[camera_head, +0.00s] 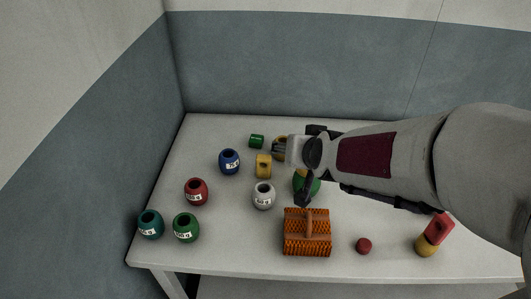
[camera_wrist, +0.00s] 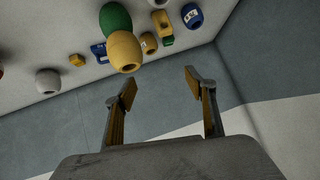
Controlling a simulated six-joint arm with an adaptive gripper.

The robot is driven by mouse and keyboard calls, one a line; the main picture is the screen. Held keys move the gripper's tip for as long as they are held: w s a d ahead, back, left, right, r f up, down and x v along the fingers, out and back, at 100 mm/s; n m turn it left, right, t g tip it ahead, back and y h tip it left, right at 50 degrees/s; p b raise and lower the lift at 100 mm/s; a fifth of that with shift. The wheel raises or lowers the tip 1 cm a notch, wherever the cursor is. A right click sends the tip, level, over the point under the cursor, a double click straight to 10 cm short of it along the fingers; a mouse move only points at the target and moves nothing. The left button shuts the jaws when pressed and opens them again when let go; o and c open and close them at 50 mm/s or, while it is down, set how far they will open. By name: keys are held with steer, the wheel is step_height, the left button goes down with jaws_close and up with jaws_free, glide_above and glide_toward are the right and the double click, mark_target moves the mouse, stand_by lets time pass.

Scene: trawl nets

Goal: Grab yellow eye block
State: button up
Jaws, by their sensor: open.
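A boxy yellow block (camera_head: 263,166) with a pale label and a darker spot near its top stands on the table left of my gripper; I take it as the yellow eye block. A boxy yellow piece (camera_wrist: 163,26) in the wrist view may be the same one. My gripper (camera_head: 296,172) is open above the table, its fingers partly hidden by the arm in the head view. In the wrist view my gripper (camera_wrist: 165,95) shows two spread fingers with nothing between them. A rounded yellow pot (camera_wrist: 125,52) shows large beyond them.
A blue pot (camera_head: 229,161), white pot (camera_head: 263,195) and green cylinder (camera_head: 256,141) surround the block. A red pot (camera_head: 196,191) stands farther left. An orange wicker basket (camera_head: 307,245) and red ball (camera_head: 364,246) are at the front. The table's back left is clear.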

steer(key=w+a+f+t+h, duration=0.1)
steer(key=w+a+f+t, duration=0.1)
steer(key=w+a+f, duration=0.55)
steer(key=t+h, duration=0.2)
steer(key=t, duration=0.1)
glide_toward(263, 161)
steer(key=x, duration=0.4)
steer(key=shift+s+a+f, duration=0.1)
steer(key=shift+a+f, duration=0.1)
steer(key=shift+a, duration=0.05)
steer(key=shift+x, duration=1.3)
steer(key=shift+d+x, duration=0.15)
steer(key=shift+x, duration=0.55)
steer(key=shift+d+x, duration=0.15)
steer(key=shift+x, duration=1.75)
